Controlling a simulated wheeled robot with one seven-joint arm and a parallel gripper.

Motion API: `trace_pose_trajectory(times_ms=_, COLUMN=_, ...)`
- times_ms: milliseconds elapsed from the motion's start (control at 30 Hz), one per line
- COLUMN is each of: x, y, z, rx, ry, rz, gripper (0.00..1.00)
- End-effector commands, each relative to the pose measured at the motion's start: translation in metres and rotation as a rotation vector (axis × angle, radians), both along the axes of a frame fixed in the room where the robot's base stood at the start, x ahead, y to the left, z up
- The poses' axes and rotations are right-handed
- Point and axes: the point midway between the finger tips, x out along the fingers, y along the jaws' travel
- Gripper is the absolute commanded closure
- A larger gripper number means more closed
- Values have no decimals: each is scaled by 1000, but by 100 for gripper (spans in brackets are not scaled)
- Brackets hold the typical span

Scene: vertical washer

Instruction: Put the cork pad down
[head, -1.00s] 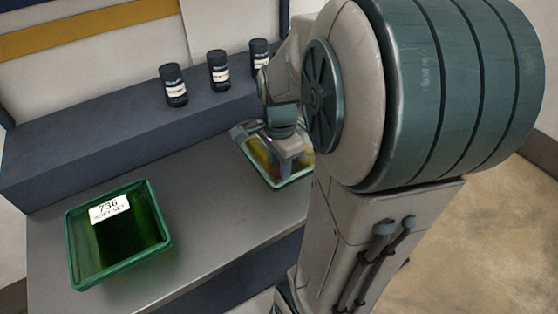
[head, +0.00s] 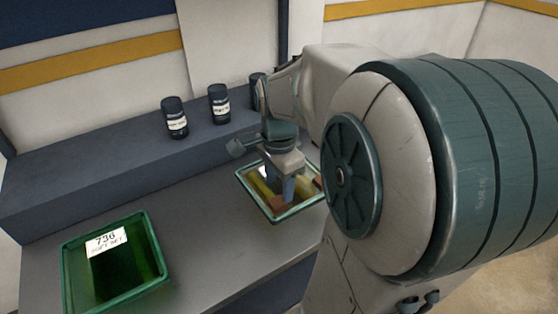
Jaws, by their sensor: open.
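A tray with a green rim (head: 247,187) stands on the grey counter, right of the middle. Inside it I see something yellow (head: 262,184) and orange-brown pieces (head: 276,203); I cannot tell which of them, if any, is the cork pad. My gripper (head: 288,192) points down over this tray, its fingers at or just above the contents. It is open. My arm and gripper hide part of the tray and what lies in it.
A green bin (head: 125,270) with a white label reading 736 stands on the counter at the left. Dark bottles with white labels (head: 174,118) stand on the raised blue-grey ledge (head: 90,165) behind. The counter between bin and tray (head: 205,215) is clear.

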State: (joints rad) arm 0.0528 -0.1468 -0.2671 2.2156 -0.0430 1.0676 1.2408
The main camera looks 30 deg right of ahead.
Motion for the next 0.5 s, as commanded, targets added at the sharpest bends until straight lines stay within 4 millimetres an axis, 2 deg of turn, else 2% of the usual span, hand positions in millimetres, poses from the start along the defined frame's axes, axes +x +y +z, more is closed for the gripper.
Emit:
trace_pose_trajectory(times_ms=33, x=1, y=0, z=13, rx=-2, ry=-6, rz=0, gripper=48)
trace_pose_trajectory(times_ms=200, x=0, y=0, z=46, rx=-1, ry=-3, rz=-1, gripper=48)
trace_pose_trajectory(times_ms=367, x=0, y=0, z=66, rx=-1, ry=-1, rz=-1, gripper=48)
trace_pose_trajectory(times_ms=500, x=-2, y=4, z=71, rx=-1, ry=-7, rz=40, gripper=48)
